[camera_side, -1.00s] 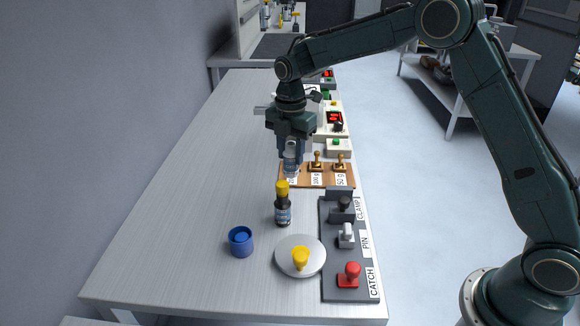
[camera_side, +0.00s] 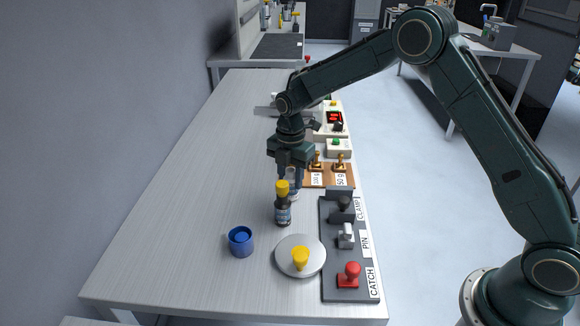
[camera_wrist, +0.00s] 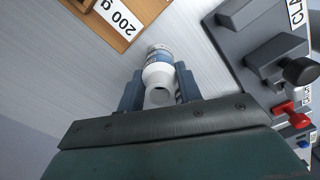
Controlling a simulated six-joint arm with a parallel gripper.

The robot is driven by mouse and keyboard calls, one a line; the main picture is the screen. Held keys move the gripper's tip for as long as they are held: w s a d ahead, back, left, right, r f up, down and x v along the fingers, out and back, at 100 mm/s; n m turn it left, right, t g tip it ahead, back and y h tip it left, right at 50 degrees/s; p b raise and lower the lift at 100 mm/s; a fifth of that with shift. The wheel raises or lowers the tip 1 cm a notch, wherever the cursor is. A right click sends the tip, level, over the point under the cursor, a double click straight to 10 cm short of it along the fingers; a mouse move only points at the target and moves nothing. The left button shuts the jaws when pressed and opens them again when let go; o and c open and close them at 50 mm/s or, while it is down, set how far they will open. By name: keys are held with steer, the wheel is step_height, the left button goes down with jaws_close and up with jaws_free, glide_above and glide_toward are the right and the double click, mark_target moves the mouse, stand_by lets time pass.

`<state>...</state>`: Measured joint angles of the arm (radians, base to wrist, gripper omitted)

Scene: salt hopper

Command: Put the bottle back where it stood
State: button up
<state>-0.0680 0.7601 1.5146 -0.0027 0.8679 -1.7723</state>
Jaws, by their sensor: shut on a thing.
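My gripper (camera_side: 290,176) is shut on a white bottle with a blue label (camera_wrist: 159,74). The wrist view shows the bottle between the two blue-grey fingers. In the side view only a small part of this held bottle (camera_side: 296,190) shows, partly hidden by the fingers and by a dark bottle with a yellow cap (camera_side: 283,211). That dark bottle stands upright on the bench, just nearer the side camera than my gripper. I cannot tell whether the held bottle touches the bench.
A wooden board with brass weights (camera_side: 344,180) lies behind my gripper. A grey panel with CLAMP, PIN and CATCH handles (camera_side: 334,268) lies to the right. A blue cup (camera_side: 241,242) and a round plate with a yellow piece (camera_side: 287,264) are nearer the camera. The left bench is clear.

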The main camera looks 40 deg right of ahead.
steer(key=shift+f, duration=0.2)
steer(key=o, duration=1)
step_height(320, 180, up, 12)
steer(key=shift+r, duration=0.2)
stand_by(0.7)
